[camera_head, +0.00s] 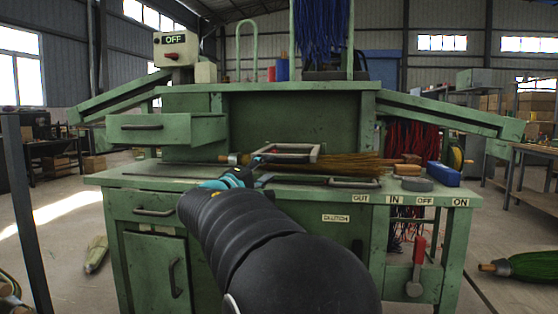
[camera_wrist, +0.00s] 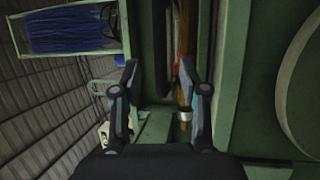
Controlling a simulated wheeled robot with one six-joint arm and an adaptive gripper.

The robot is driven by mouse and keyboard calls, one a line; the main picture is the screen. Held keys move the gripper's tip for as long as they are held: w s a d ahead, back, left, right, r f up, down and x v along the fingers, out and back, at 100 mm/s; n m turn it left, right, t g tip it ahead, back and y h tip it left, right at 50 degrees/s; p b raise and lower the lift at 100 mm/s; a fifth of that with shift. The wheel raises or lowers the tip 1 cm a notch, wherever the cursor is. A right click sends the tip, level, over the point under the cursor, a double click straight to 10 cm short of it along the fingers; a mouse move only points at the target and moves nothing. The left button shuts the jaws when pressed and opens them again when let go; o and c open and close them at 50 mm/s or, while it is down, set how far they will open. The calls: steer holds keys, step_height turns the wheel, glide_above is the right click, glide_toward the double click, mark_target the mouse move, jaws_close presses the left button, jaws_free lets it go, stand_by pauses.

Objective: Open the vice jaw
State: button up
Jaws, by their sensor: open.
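The vice on the green workbench shows a grey metal frame-like jaw (camera_head: 318,154) raised over a broom (camera_head: 350,167) with brown bristles. A lower grey metal part (camera_head: 352,183) lies flat on the worktop. The broom's wooden end sticks out left of the jaw. My gripper (camera_head: 258,180) is low in front of the jaw's left part, partly hidden behind my own arm. In the wrist view my gripper (camera_wrist: 158,85) is open and empty.
The workbench (camera_head: 135,180) has an open drawer (camera_head: 150,128) at left and a red lever (camera_head: 419,252) at front right. A blue block (camera_head: 443,174) and a dark round piece (camera_head: 416,184) sit on the right worktop. A control box (camera_head: 176,49) reads OFF.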

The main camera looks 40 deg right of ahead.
mark_target(278, 162)
steer(key=p+x, duration=0.1)
steer(key=x, duration=0.6)
steer(key=shift+d, duration=0.2)
jaws_close()
